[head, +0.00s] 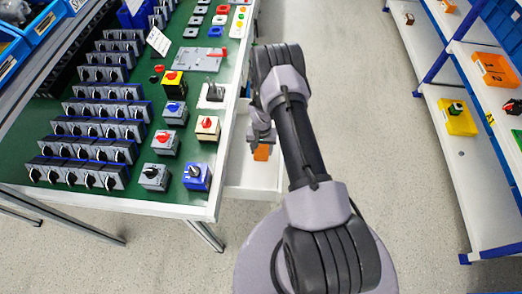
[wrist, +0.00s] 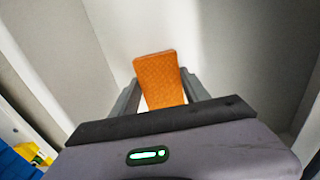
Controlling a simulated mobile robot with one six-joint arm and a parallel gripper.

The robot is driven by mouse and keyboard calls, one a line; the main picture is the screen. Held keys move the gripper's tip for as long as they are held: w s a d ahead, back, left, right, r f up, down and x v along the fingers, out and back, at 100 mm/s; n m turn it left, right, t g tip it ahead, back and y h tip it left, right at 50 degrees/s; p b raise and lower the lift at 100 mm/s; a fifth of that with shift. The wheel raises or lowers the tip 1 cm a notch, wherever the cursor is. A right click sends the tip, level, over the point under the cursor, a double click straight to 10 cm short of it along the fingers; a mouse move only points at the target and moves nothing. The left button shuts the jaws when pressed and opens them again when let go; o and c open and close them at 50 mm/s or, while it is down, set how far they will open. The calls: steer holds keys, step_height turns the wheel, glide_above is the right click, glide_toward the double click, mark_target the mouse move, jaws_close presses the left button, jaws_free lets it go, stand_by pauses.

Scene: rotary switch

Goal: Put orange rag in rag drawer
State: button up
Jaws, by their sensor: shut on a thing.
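The orange rag (wrist: 158,76) is a flat, stiff-looking orange piece held upright between the two grey fingers of my gripper (wrist: 161,88) in the wrist view. In the head view the rag (head: 261,153) shows as a small orange patch below my gripper (head: 262,142), partly hidden by it. The open white drawer (head: 250,178) sticks out from the right side of the green-topped table. The rag is over or inside the drawer; its exact height above the floor is unclear. Pale drawer walls (wrist: 75,50) surround it in the wrist view.
The green table (head: 130,197) carries several rows of rotary switches (head: 95,130) and boxed switches (head: 196,176).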

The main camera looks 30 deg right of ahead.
steer(key=o, duration=1.1)
steer(key=shift+f, duration=0.15)
steer(key=o, duration=0.4)
steer(key=shift+r, duration=0.2)
